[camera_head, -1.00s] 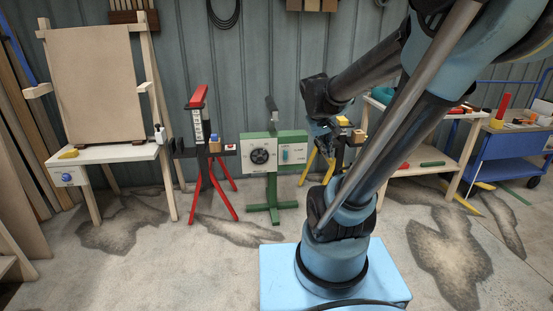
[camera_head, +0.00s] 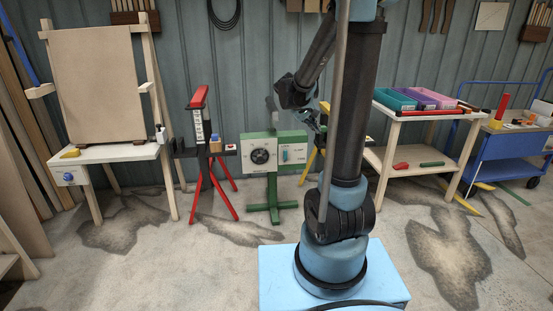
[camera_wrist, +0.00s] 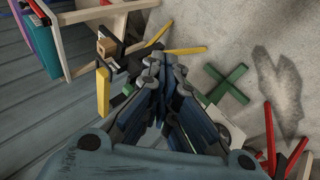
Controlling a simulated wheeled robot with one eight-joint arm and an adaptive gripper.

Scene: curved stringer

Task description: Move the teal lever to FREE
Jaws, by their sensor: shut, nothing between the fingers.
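The teal lever (camera_head: 284,155) is a small upright piece on the right part of the pale front panel of a green stand (camera_head: 272,188). The lettering beside it is too small to read. A round black dial (camera_head: 260,156) sits to its left on the same stand. My gripper (camera_head: 318,122) is in the air above and to the right of the lever, apart from it. In the wrist view my gripper (camera_wrist: 155,60) is shut and empty. The stand's green foot (camera_wrist: 226,85) and part of its pale panel show there; the lever is hidden or too small to see.
A red-legged stand (camera_head: 210,150) is to the left of the green one. A yellow-legged stand (camera_head: 309,166) is to the right, partly behind my arm. A wooden table (camera_head: 400,118) with coloured trays and a blue cart (camera_head: 505,150) are farther right. Floor before the green stand is clear.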

